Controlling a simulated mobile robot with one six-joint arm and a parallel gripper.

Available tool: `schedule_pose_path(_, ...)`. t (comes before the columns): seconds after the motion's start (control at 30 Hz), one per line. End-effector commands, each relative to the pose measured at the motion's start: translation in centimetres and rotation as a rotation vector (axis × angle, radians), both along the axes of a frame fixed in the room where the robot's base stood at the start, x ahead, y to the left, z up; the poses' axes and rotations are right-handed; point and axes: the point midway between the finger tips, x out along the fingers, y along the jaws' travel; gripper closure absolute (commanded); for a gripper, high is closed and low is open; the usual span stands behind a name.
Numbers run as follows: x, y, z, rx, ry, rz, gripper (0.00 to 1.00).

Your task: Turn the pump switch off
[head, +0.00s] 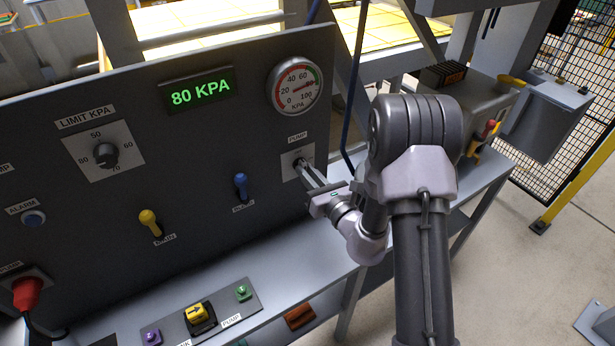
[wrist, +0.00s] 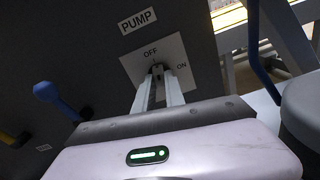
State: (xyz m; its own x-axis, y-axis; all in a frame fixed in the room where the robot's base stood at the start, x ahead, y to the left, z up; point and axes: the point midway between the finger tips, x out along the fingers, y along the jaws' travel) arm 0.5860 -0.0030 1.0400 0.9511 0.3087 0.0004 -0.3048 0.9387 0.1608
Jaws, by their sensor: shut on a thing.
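The pump switch (wrist: 157,69) is a small dark knob on a white plate (wrist: 179,50) marked OFF at the top and ON at the right, under a PUMP label. In the head view the plate (head: 288,166) is at the right end of the dark panel. My gripper (wrist: 158,75) is shut on the switch, its two fingers reaching up to the plate. In the head view my gripper (head: 302,168) meets the panel there. The fingers hide most of the knob, and I cannot tell which mark it points to.
The green display (head: 198,92) reads 80 KPA, and a round gauge (head: 294,84) is above the switch. A blue lever (head: 241,186) and a yellow lever (head: 149,222) stick out to the left. A dark blue hose (head: 357,80) hangs right of the panel.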

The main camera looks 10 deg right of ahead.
Motion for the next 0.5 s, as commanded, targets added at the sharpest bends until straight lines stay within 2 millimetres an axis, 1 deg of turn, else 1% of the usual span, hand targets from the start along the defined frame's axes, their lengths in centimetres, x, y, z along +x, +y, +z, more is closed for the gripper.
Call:
schedule_pose_path(0.03,-0.05,0.02,-0.25,-0.025,-0.006,0.0,1.0)
schedule_pose_path(0.2,-0.08,0.04,-0.26,-0.101,-0.029,0.002,1.0)
schedule_pose_path(0.5,-0.07,0.03,-0.15,-0.163,-0.05,0.001,1.0)
